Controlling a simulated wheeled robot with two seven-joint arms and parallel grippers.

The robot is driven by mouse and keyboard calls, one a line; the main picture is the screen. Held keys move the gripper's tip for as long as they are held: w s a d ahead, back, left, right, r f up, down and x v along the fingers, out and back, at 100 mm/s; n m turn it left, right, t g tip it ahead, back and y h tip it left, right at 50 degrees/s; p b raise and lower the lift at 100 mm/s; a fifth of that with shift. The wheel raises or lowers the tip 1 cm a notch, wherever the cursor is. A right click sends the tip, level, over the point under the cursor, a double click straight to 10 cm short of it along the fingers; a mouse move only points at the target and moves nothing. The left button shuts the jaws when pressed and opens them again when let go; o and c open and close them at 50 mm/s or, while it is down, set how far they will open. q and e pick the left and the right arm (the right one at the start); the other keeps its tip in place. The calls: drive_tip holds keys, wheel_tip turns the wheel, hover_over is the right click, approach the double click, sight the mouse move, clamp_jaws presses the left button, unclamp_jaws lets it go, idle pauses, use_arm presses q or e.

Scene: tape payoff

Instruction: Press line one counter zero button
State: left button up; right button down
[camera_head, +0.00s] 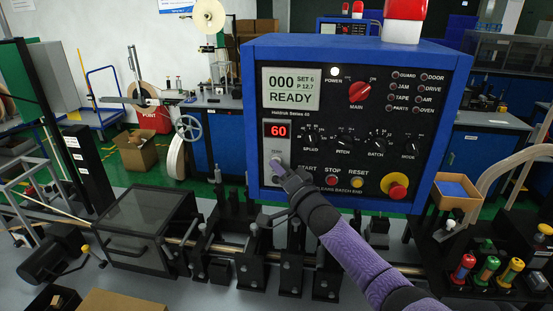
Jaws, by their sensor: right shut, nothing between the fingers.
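The blue-framed control panel (361,110) fills the upper middle of the head view. Its small red counter display (277,130) reads 60. My purple right arm comes up from the lower right. My left gripper is not in view.
A READY screen (291,89) sits above the counter. Start, stop and reset buttons run along the panel's lower part, with a red emergency knob (397,191) at right. Rails and black blocks (291,272) lie below. A dark lidded box (146,222) stands at left.

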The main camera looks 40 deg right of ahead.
drive_tip(key=s+a+p, duration=0.3)
drive_tip(key=a+p, duration=0.1)
drive_tip(key=p, duration=0.1)
drive_tip(key=shift+s+a, duration=0.35)
drive_tip(key=shift+s, duration=0.05)
idle(0.6)
